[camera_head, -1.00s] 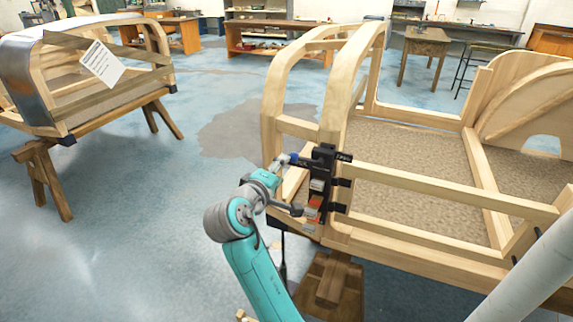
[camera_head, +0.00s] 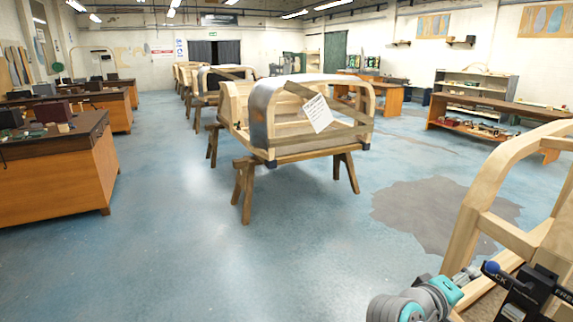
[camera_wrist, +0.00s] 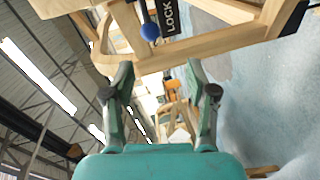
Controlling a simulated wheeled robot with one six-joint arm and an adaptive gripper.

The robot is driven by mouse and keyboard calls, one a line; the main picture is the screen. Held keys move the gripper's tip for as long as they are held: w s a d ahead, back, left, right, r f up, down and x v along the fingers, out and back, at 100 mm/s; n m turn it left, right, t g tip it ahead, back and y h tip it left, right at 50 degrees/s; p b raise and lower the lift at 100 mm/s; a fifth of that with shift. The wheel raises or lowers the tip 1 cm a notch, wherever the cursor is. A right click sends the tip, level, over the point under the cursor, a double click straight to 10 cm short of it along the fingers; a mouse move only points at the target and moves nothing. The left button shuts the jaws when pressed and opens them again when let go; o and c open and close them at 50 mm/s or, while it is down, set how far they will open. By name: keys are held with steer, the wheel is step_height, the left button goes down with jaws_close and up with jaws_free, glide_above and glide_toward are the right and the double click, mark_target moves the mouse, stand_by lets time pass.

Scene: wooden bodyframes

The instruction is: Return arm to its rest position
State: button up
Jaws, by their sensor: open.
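My gripper (camera_wrist: 160,72) is open in the wrist view, with its two fingers spread apart and nothing held between them. In the head view my teal and grey arm shows at the bottom right, beside the nearest wooden frame (camera_head: 464,238). A black clamp device (camera_head: 536,290) marked LOCK and FREE is on that frame, with a blue ball knob (camera_head: 492,267). In the wrist view the blue knob (camera_wrist: 150,32) and the LOCK label (camera_wrist: 170,16) appear just beyond the fingertips, apart from them as far as I can tell.
Another wooden bodyframe (camera_head: 262,110) with a paper sign (camera_head: 317,113) stands on trestles (camera_head: 246,195) in the middle. Workbenches line the left (camera_head: 60,175) and back right (camera_head: 490,120). The blue floor (camera_head: 180,260) is open between the left bench and the nearest frame.

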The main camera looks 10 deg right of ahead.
steer(key=s+a+f+n+t+y, duration=0.1)
steer(key=s+a+f+t+y, duration=0.15)
steer(key=s+a+f, duration=0.4)
steer(key=s+a+f+n+t+y, duration=0.2)
steer(key=a+f+y, duration=0.15)
steer(key=f, duration=0.55)
steer(key=s+a+f+n+t+y, duration=0.1)
steer(key=s+a+f+t+y, duration=0.3)
steer(key=f, duration=0.3)
steer(key=s+a+f+m+y, duration=0.1)
steer(key=s+a+y, duration=0.1)
steer(key=s+a, duration=0.35)
steer(key=s+a+f+m+y, duration=0.1)
steer(key=s+a+y, duration=0.1)
steer(key=s, duration=0.7)
steer(key=s+a+r+m, duration=0.2)
steer(key=s+r+m, duration=0.2)
steer(key=s, duration=0.7)
steer(key=shift+s+r+t+y, duration=0.15)
steer(key=shift+r+t+y, duration=0.25)
steer(key=shift+r, duration=0.6)
